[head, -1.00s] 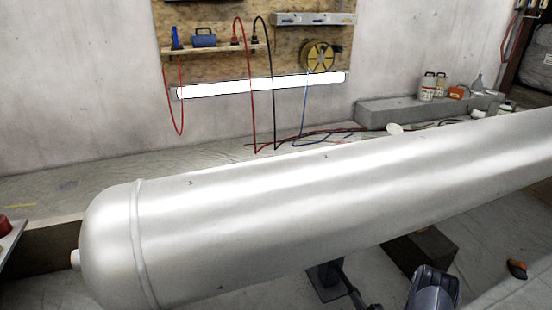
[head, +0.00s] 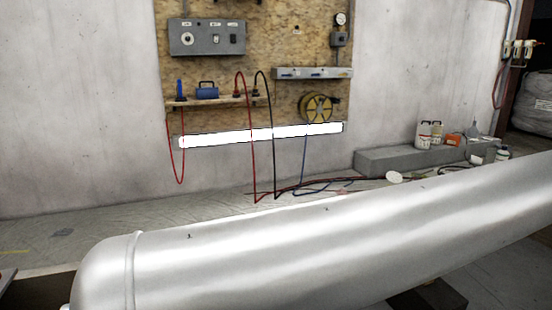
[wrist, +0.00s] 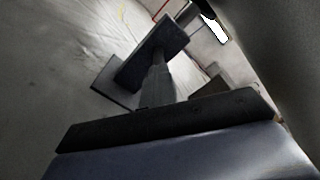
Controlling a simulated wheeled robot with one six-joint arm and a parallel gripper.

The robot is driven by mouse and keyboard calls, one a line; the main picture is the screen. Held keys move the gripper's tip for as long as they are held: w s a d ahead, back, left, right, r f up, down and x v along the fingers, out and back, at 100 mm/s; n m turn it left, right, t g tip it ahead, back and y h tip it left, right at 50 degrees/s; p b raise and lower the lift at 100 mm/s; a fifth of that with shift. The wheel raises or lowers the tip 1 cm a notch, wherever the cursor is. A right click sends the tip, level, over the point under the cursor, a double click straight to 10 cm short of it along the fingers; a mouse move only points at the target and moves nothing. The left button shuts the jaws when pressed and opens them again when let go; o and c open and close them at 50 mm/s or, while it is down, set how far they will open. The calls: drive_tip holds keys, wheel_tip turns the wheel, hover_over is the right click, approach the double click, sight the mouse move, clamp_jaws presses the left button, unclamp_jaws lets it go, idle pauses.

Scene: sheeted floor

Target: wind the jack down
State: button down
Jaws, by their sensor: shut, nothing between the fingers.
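The silver tank (head: 330,250) lies across the lower part of the head view. In the wrist view, what looks like the jack (wrist: 157,80) is a dark grey post with flat plates, seen tilted beyond my gripper. Its crank is not clearly shown, and the head view does not show the jack. My gripper (wrist: 165,126) fills the bottom of the wrist view as a dark bar on a blue-grey body. It is shut and empty, apart from the post. My gripper is out of the head view.
A dark block (head: 430,297) sits under the tank. A grey ledge (head: 385,160) with bottles (head: 430,134) runs along the wall. Red and black cables (head: 270,190) hang from a wooden board (head: 215,75). Floor between tank and wall is mostly clear.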

drive_tip(key=shift+a+f, duration=0.15)
drive_tip(key=shift+f, duration=0.05)
drive_tip(key=shift+s+a+f, duration=0.15)
drive_tip(key=shift+a+f, duration=0.2)
drive_tip(key=shift+f, duration=0.45)
drive_tip(key=shift+a, duration=0.15)
drive_tip(key=v, duration=0.6)
drive_tip(key=shift+s+a+p, duration=0.2)
drive_tip(key=shift+a+p, duration=0.05)
drive_tip(key=shift+p, duration=0.05)
drive_tip(key=shift+a, duration=0.1)
